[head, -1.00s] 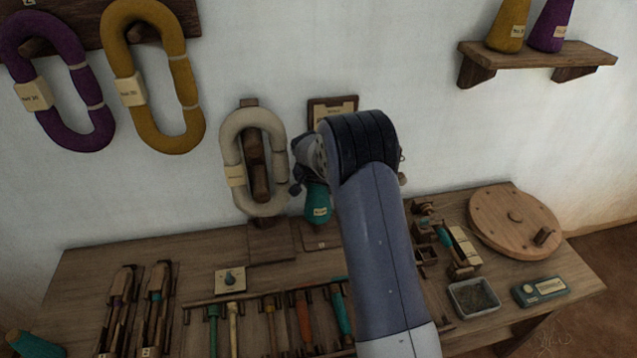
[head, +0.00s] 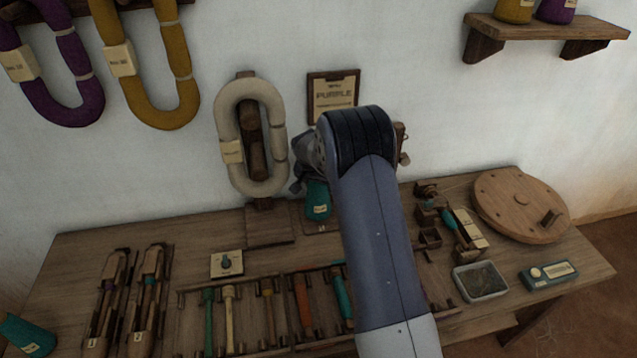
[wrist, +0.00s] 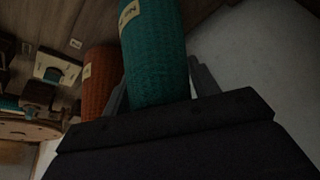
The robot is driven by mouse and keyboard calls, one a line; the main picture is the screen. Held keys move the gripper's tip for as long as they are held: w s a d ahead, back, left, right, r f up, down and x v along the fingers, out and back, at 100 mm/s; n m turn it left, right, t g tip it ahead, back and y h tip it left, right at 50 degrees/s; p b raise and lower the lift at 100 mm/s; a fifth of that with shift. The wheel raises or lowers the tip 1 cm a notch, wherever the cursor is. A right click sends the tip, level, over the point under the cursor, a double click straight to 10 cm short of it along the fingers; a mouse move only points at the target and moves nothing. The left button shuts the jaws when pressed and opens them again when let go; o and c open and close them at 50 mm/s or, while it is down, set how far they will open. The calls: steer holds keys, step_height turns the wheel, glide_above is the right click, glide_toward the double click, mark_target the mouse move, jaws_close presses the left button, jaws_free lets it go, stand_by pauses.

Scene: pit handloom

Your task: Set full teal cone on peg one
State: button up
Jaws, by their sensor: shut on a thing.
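My gripper (wrist: 162,88) is shut on a teal cone (wrist: 153,45) with a pale label, its fingers on either side. In the head view the teal cone (head: 317,200) hangs below my wrist, just above or on a small wooden base at the back of the table; I cannot tell whether it touches. My arm hides part of the gripper and the area to the right. Peg one cannot be made out. An orange-red cone (wrist: 97,82) stands beside the held cone in the wrist view. Another teal cone (head: 27,336) shows at the lower left of the head view.
A cream yarn hank (head: 224,125) hangs on a wooden post close left of my gripper. A sign reading "PURPLE" (head: 334,94) is on the wall behind. Tools in a rack (head: 270,300), a metal tray (head: 480,281) and a round wooden disc (head: 520,205) occupy the table.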

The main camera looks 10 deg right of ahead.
steer(key=o, duration=1.8)
steer(key=shift+o, duration=0.2)
steer(key=shift+r+p, duration=1.85)
steer(key=shift+r, duration=2.25)
steer(key=shift+f, duration=0.1)
